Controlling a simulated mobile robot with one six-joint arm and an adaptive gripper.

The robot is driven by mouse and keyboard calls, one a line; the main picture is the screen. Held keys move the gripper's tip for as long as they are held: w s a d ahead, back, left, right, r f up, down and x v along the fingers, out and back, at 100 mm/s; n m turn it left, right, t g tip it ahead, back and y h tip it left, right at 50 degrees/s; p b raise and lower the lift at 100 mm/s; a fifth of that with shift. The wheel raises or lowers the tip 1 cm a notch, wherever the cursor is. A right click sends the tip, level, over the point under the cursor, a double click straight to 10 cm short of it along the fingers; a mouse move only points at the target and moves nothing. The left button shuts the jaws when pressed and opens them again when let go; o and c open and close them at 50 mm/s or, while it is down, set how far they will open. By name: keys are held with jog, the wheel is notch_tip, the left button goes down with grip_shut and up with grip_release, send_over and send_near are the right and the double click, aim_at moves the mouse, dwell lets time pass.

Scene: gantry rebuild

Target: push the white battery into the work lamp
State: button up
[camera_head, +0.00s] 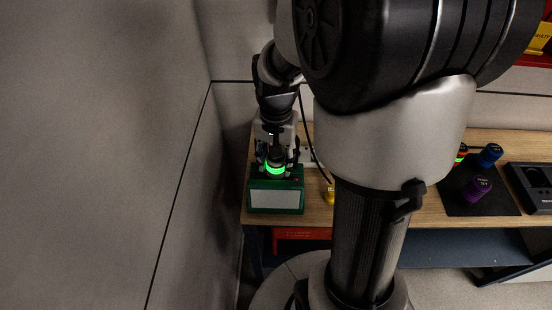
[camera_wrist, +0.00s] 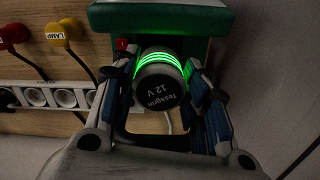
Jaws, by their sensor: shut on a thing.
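The work lamp (camera_head: 275,197) is a green box with a pale front panel, upright at the left end of the bench; its green housing also shows in the wrist view (camera_wrist: 160,20). The battery (camera_wrist: 158,88) has a dark round end marked "Tessgrin 12 V" and glowing green rings; its body colour is hard to tell in this light. In the head view the battery (camera_head: 276,168) is upright at the lamp's top. My gripper (camera_head: 276,156) is above the lamp, shut on the battery, with blue-padded fingers either side. The battery's lower end and the lamp's opening are hidden.
A yellow plug (camera_wrist: 70,27) marked LAMP, a red plug (camera_wrist: 14,34) and a socket strip (camera_wrist: 50,97) are beside the lamp. A blue battery (camera_head: 490,154) and a purple battery (camera_head: 478,187) stand on a dark mat at right. A wall (camera_head: 120,150) is close at left.

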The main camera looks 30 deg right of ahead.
aim_at(276, 174)
jog(key=shift+f+b, duration=1.65)
jog(key=shift+f, duration=0.5)
jog(key=shift+s+a+p, duration=0.1)
jog(key=shift+p, duration=0.2)
jog(key=shift+f+b, duration=0.5)
jog(key=shift+f, duration=0.1)
jog(key=o, duration=1.1)
jog(key=shift+c, duration=0.2)
jog(key=shift+r, duration=0.1)
notch_tip(276, 174, up, 11)
jog(key=p, duration=0.9)
jog(key=shift+p, duration=0.35)
